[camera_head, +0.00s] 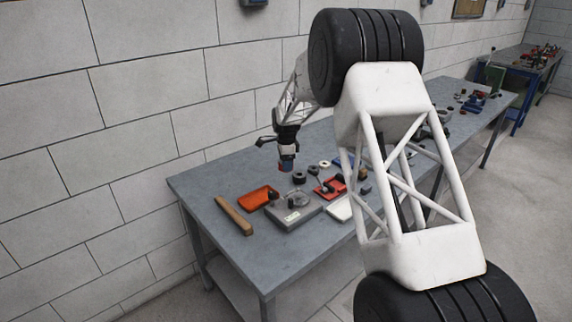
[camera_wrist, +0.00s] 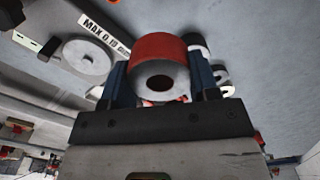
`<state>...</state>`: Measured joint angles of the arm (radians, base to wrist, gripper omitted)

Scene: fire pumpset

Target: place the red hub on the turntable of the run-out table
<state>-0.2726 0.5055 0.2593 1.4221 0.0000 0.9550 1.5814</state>
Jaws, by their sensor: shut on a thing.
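My gripper (camera_head: 286,163) hangs above the back part of the grey workbench. In the wrist view its two blue fingers (camera_wrist: 161,82) are shut on the red hub (camera_wrist: 160,48), one on each side. The hub has a red rim and a grey end face with a dark centre hole. The run-out table (camera_head: 294,219), a grey block with a white label, sits on the bench in front of and below my gripper. Its round grey turntable (camera_wrist: 88,60) shows in the wrist view beside a label reading "MAX 0.10". The hub is held apart from the turntable.
An orange tray (camera_head: 258,197) and a wooden bar (camera_head: 234,215) lie left of the run-out table. A red tray (camera_head: 329,187) and several dark and pale rings (camera_head: 299,177) lie to its right and behind. My arm covers the bench's right part. The bench's (camera_head: 262,255) front left is clear.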

